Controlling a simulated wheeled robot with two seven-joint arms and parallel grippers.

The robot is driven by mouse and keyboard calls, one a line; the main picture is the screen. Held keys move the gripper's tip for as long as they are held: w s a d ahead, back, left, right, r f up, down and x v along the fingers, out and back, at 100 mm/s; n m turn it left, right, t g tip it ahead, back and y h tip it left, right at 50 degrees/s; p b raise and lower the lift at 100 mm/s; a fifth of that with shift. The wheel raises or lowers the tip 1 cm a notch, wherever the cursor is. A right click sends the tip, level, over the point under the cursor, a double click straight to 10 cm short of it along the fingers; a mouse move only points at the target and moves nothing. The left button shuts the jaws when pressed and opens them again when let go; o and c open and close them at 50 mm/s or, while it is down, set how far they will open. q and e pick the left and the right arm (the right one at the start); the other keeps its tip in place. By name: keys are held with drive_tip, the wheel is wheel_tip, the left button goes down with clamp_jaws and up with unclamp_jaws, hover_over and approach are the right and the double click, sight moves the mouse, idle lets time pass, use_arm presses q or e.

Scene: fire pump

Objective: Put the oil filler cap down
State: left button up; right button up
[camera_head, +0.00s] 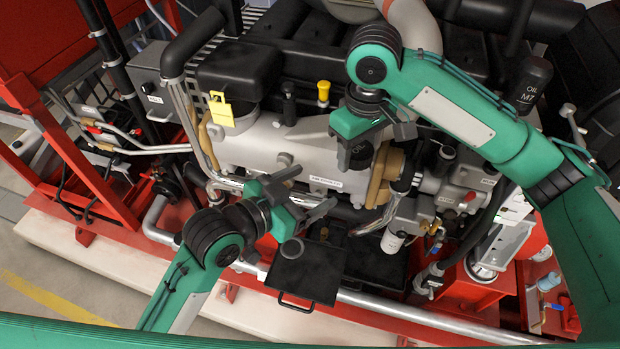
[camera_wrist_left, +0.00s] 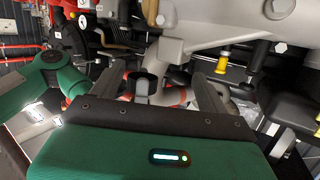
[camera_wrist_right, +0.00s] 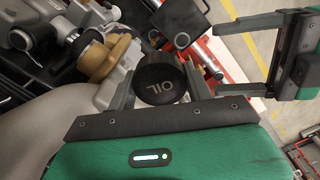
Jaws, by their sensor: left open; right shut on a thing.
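The oil filler cap (camera_wrist_right: 160,82) is round and black with the word OIL on its face. In the right wrist view it sits between the two fingers of my right gripper (camera_wrist_right: 160,90), which is shut on it. In the head view the cap (camera_head: 356,154) shows below my right gripper (camera_head: 372,138), in front of the grey engine cover. My left gripper (camera_head: 316,192) is open and empty, lower and to the left of the cap. Its two spread fingers also show in the left wrist view (camera_wrist_left: 170,92), with nothing held between them.
A black square tray with a handle (camera_head: 308,275) is below my left gripper; it also shows in the right wrist view (camera_wrist_right: 180,22). A yellow tag (camera_head: 221,110) and yellow dipstick handle (camera_head: 323,92) are on the engine. Red frame rails (camera_head: 75,165) and silver pipes surround it.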

use_arm(q)
drive_tip(key=h, duration=0.1)
approach(360, 155)
drive_tip(key=a+f, duration=0.1)
drive_tip(key=f, duration=0.1)
drive_tip(key=x, duration=1.2)
drive_tip(key=shift+w+r, duration=0.1)
drive_tip(key=shift+r, duration=0.3)
drive_tip(key=c, duration=1.1)
drive_tip(key=shift+o, duration=0.2)
use_arm(e)
drive_tip(key=o, duration=1.4)
drive_tip(key=shift+s+a, duration=0.15)
